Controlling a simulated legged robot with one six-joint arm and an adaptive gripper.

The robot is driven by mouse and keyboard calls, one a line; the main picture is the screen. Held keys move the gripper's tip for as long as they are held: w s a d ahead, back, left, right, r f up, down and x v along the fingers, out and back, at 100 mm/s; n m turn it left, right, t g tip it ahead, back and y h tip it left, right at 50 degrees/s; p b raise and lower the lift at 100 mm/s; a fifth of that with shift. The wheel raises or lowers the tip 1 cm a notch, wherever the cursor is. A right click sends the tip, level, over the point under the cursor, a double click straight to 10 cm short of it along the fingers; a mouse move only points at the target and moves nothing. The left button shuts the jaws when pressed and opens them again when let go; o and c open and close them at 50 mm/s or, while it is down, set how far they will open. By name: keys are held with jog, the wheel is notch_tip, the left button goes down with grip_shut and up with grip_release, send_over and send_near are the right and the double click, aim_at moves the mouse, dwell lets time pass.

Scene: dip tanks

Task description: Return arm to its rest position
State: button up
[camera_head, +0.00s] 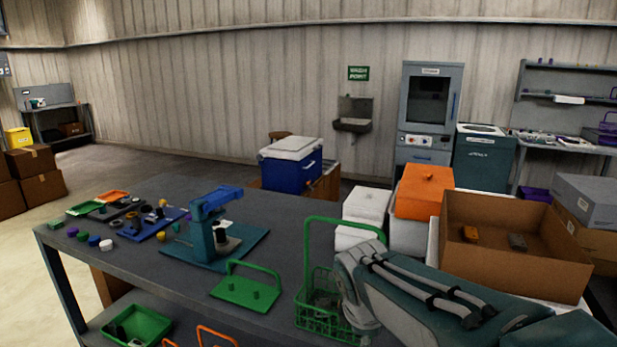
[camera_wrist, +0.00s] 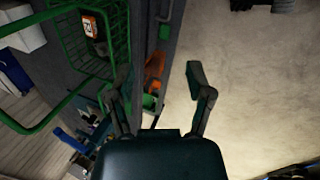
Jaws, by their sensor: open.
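In the wrist view my gripper (camera_wrist: 158,84) is open, its two fingers wide apart with nothing between them. It hangs over the table's edge, with pale floor to the right. A green wire basket (camera_wrist: 95,68) is left of the fingers and holds a dark item with an orange label (camera_wrist: 91,26). In the head view my arm comes in at the lower right, and the gripper itself cannot be seen there. The green basket (camera_head: 319,304) with its tall handle stands on the table just left of my arm, which partly hides it.
The dark table (camera_head: 120,255) carries a teal press (camera_head: 207,230), a green handled plate (camera_head: 247,290) and several small parts. A green bin (camera_head: 138,325) sits low at the front. An open cardboard box (camera_head: 515,265) and an orange box (camera_head: 424,190) stand close right of the basket.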

jog(key=s+d+m+t, duration=0.1)
jog(key=s+d+m, duration=0.1)
jog(key=s+m, duration=0.5)
jog(key=s+d+r+m+t+y, duration=0.1)
jog(key=s+d+m, duration=0.2)
jog(key=s+m, duration=0.5)
jog(key=shift+s+d+m+y, duration=0.2)
jog(key=shift+s+m+y, duration=0.1)
jog(key=shift+s, duration=0.35)
